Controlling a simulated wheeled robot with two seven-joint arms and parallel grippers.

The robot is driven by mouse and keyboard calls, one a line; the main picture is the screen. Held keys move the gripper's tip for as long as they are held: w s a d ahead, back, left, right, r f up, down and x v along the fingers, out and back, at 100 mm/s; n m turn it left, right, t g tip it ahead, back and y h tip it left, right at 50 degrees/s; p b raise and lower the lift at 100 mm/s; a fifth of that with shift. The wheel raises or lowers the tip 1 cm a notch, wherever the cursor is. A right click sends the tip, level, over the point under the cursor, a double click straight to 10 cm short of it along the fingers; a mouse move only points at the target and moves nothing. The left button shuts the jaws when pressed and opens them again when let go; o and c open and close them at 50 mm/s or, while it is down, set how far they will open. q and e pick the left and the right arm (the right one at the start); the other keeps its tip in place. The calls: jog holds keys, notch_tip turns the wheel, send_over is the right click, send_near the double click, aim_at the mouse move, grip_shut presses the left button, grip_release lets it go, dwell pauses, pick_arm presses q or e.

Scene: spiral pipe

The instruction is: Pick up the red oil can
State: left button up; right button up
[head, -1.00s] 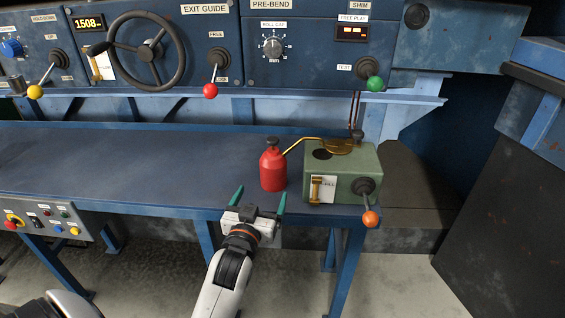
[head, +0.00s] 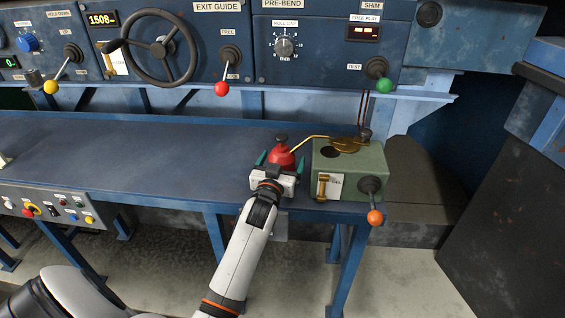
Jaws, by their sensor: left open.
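The red oil can (head: 281,157) stands upright on the blue bench, with a dark cap on top and a long thin brass spout pointing right. My left gripper (head: 280,160) is in front of it, open, with one green finger on each side of the can. The gripper's body hides the lower part of the can. I cannot tell whether the fingers touch it. My right gripper is not in view.
A green box (head: 352,172) with an orange-knobbed lever (head: 375,217) stands close to the right of the can, under its spout. The blue bench (head: 130,155) is clear to the left. A control panel with levers and a handwheel (head: 158,50) rises behind.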

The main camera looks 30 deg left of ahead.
pick_arm(q)
jog(key=shift+c, duration=0.2)
jog(key=c, duration=1.2)
jog(key=shift+w+r, duration=0.1)
jog(key=shift+c, duration=0.4)
